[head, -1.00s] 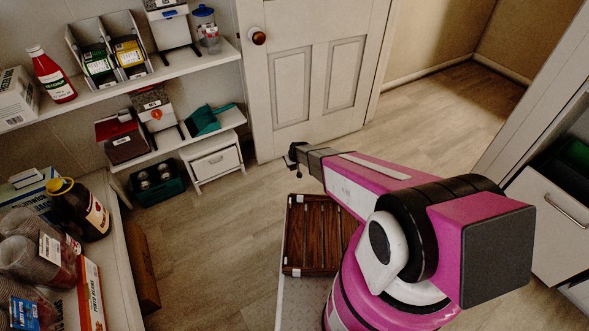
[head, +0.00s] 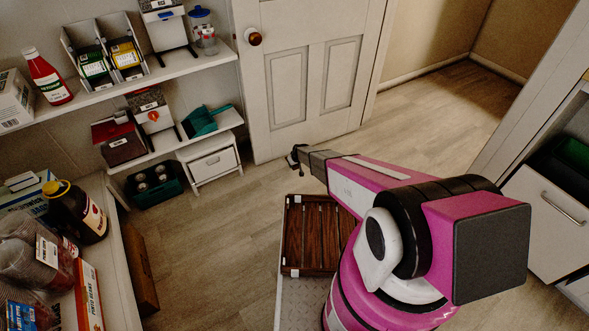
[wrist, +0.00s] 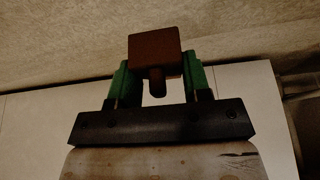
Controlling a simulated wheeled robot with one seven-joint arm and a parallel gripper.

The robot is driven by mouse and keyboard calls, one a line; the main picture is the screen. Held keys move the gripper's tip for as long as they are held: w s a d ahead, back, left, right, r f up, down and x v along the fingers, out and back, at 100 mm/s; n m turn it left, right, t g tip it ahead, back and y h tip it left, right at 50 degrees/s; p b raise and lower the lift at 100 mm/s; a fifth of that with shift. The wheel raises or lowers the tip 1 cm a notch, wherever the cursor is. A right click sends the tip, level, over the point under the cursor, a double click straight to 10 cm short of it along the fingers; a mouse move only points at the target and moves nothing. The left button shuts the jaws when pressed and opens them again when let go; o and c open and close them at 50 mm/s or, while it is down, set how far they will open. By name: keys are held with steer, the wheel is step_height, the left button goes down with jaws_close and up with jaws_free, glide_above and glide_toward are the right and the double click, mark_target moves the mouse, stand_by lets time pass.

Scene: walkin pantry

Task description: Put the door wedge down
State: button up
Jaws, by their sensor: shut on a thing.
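The door wedge (wrist: 154,52) shows in the wrist view as a brown block with a short round peg below it. It sits between the two green fingers of my gripper (wrist: 156,78), which is shut on it. In the head view my gripper (head: 295,158) is small and dark, at the far end of my pink arm, close to the bottom of the white door (head: 305,95). The wedge cannot be made out there. Whether it touches the floor or the door cannot be told.
The door stands beside an opening with bare floor beyond it. Stocked shelves (head: 150,80) fill the left side, with a white drawer unit (head: 212,163) low near the door. White drawers (head: 545,215) stand at right.

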steer(key=shift+f, duration=2)
steer(key=shift+f, duration=0.15)
steer(key=o, duration=1)
steer(key=shift+o, duration=0.2)
steer(key=s+d+r+m, duration=0.1)
steer(key=s+d+r, duration=0.35)
steer(key=r, duration=0.65)
steer(key=s+d+r+g, duration=0.1)
steer(key=s+d+r, duration=0.3)
steer(key=r, duration=0.6)
steer(key=s+d+r+m, duration=0.1)
steer(key=s+d+r, duration=0.3)
steer(key=r, duration=0.7)
steer(key=s+d+r+m+g+h, duration=0.1)
steer(key=s+d+r, duration=0.4)
steer(key=s+r, duration=0.5)
steer(key=s+d+r+m+g+h, duration=0.1)
steer(key=s+d+r+m, duration=0.1)
steer(key=s+d+r, duration=0.4)
steer(key=s+r, duration=0.5)
steer(key=r, duration=0.1)
steer(key=shift+s+m+g, duration=0.2)
steer(key=shift+m+g, duration=0.2)
